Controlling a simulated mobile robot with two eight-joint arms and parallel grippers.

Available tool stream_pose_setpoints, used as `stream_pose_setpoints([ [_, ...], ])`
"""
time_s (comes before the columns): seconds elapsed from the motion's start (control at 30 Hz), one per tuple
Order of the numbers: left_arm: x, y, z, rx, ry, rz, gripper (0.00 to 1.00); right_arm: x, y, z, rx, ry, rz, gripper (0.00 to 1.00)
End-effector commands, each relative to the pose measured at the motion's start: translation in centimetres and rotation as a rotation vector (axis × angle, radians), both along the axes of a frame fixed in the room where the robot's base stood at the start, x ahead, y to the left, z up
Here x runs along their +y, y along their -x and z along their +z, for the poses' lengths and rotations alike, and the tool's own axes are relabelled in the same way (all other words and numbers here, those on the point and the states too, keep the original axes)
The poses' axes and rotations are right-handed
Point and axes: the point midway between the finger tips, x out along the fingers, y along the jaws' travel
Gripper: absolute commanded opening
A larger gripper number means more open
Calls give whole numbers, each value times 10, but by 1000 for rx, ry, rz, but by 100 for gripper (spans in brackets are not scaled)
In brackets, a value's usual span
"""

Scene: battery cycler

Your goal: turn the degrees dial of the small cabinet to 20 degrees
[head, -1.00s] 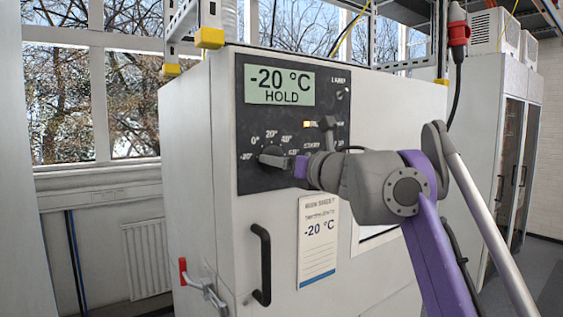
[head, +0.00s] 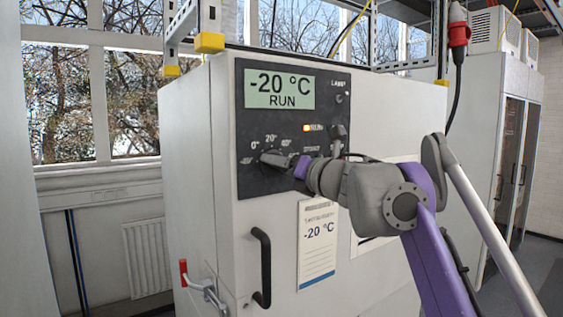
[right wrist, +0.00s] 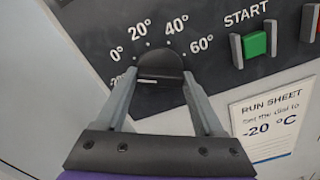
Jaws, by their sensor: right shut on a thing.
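The degrees dial (head: 271,158) is a dark round knob on the black panel of the small cabinet (head: 190,180). It also shows in the right wrist view (right wrist: 160,66), with 0°, 20°, 40° and 60° marks around it and a partly hidden mark at lower left. My right gripper (right wrist: 160,80) has a finger on each side of the dial and is shut on it. In the head view this gripper (head: 284,161) meets the panel from the right. The dial's pointer is hard to make out. The display (head: 279,88) reads -20 °C RUN. My left gripper is out of view.
A green START button (right wrist: 254,44) is right of the dial. A run sheet (right wrist: 275,120) reading "-20 °C" hangs below the panel. A black door handle (head: 262,268) and a red-tipped latch (head: 184,272) are lower on the cabinet.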

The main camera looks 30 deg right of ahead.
Motion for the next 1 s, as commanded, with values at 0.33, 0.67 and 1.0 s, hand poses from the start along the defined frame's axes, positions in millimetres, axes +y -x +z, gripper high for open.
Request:
stream_pose_setpoints([
  [0.33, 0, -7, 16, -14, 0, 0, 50, 0, 0, 3, 23, -330, 1, 14],
  [0.67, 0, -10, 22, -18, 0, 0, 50, 0, 0, 2, 48, -640, 0, 14],
  [1.0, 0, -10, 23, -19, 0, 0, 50, 0, 0, 1, 69, -903, 0, 14],
])
